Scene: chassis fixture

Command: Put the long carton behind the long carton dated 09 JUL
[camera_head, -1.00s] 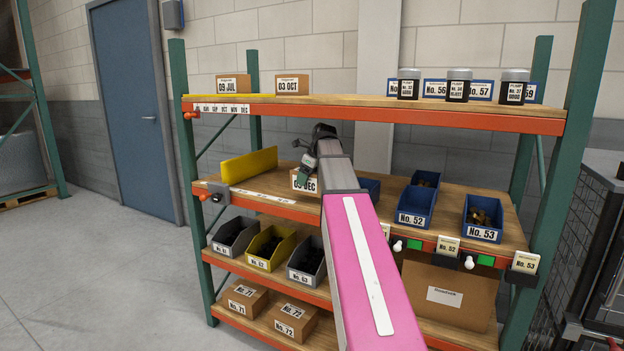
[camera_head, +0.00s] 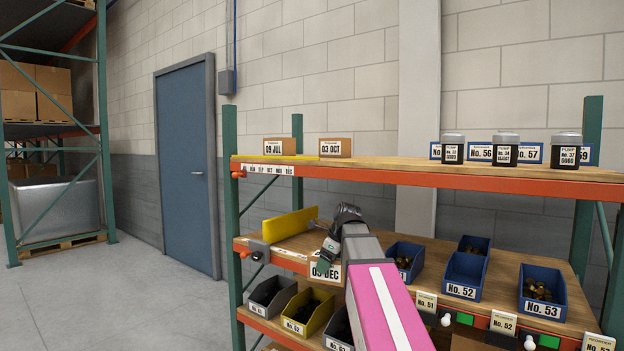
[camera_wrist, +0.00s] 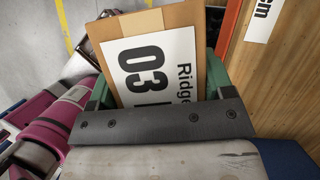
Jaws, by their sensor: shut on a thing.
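The carton dated 09 JUL (camera_head: 279,147) stands on the top shelf at its left end. Its label faces out. My gripper (camera_head: 328,254) is shut on a brown carton (camera_head: 325,272) with a white label reading 03 DEC, at about the height of the middle shelf's front edge. In the wrist view this carton (camera_wrist: 190,28) sits between the green fingers of my gripper (camera_wrist: 155,88), its label partly hidden by the gripper body. The bare floor shows beyond it. How long either carton is cannot be told.
A carton dated 03 OCT (camera_head: 335,148) stands right of 09 JUL, with a gap. A month strip (camera_head: 268,169) runs along the top shelf's edge (camera_head: 420,179). Dark jars (camera_head: 453,150) stand at its right. A yellow divider (camera_head: 290,224) and blue bins (camera_head: 464,278) are on the middle shelf.

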